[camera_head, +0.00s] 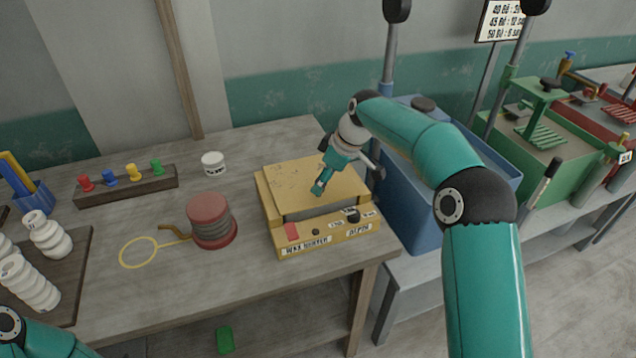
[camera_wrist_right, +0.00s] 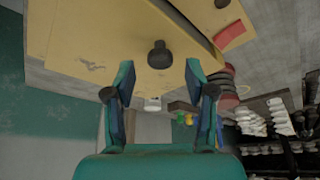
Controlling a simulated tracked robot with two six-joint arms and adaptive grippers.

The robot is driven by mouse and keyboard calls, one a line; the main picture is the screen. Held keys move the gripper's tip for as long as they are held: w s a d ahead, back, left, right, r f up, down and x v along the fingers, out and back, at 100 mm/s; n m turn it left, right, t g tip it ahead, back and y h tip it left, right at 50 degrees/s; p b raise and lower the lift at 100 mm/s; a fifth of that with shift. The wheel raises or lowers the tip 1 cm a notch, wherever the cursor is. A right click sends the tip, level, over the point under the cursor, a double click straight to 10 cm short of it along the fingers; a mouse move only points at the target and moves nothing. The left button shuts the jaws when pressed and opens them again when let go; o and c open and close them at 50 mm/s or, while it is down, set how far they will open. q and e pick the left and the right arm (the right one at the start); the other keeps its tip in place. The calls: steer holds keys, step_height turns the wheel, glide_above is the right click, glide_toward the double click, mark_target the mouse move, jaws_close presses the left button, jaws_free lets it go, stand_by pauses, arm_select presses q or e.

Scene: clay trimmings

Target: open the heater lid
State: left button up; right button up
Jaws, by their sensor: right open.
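The yellow wax heater (camera_head: 290,243) stands near the table's right front corner. Its flat yellow lid (camera_head: 290,180) lies over the top and looks closed, with a grey strip along its front edge. In the right wrist view the lid (camera_wrist_right: 100,35) fills the upper part, with a dark round knob (camera_wrist_right: 159,55) on it. My right gripper (camera_head: 318,188) is over the lid and hides the knob in the head view. My left gripper is out of view.
A red-topped coil (camera_head: 208,208) and a white jar (camera_head: 213,164) stand left of the heater. A rack of coloured pegs (camera_head: 127,185) is farther left. A blue tub (camera_head: 415,235) is close on the right, beyond the table edge. Bare tabletop lies in front of the coil.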

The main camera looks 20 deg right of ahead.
steer(key=shift+x, duration=1.05)
jaws_close()
